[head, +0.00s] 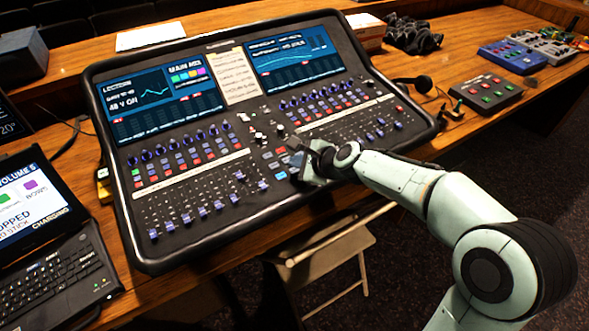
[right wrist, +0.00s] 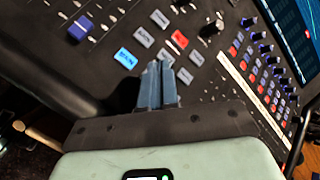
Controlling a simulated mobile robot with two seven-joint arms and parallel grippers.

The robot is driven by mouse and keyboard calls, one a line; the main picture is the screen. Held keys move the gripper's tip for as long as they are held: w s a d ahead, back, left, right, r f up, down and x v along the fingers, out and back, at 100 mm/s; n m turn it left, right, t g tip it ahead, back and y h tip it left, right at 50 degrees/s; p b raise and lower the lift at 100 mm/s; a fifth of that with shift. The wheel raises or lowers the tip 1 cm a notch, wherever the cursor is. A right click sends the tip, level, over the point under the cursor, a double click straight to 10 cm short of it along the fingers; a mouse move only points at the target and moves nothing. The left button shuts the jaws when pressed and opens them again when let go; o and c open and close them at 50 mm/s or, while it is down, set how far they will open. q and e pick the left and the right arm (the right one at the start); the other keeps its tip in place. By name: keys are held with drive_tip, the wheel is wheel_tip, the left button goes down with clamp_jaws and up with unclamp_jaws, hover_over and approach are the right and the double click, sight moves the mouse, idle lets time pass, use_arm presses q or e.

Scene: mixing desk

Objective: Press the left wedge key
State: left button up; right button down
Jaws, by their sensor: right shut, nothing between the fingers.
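The mixing desk (head: 330,205) has a block of small square keys in its middle. In the right wrist view I see a lit blue key (right wrist: 126,58), grey keys (right wrist: 144,37) and a red key (right wrist: 179,39). Their lettering is too small to read, so I cannot tell which is the left wedge key. My right gripper (head: 301,160) is over this block in the head view. Its shut, empty fingers (right wrist: 160,66) point at the keys and partly cover a grey key (right wrist: 166,57). I cannot tell whether the tips touch it. My left gripper is not in view.
Faders and knobs surround the keys, with two screens (head: 293,53) behind. A laptop (head: 60,265) stands at the left. A small button box (head: 486,93) and pedals (head: 512,58) lie at the right. A folding chair (head: 325,255) stands below the front edge.

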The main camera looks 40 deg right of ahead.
drive_tip(key=shift+f, duration=0.35)
drive_tip(key=shift+f+b, duration=0.35)
drive_tip(key=shift+b, duration=0.15)
idle(0.3)
drive_tip(key=shift+r, duration=0.1)
drive_tip(key=shift+r+p, duration=0.7)
drive_tip(key=shift+p, duration=0.2)
drive_tip(key=r+p, duration=0.5)
drive_tip(key=shift+s, duration=0.25)
drive_tip(key=shift+s, duration=0.1)
idle(0.6)
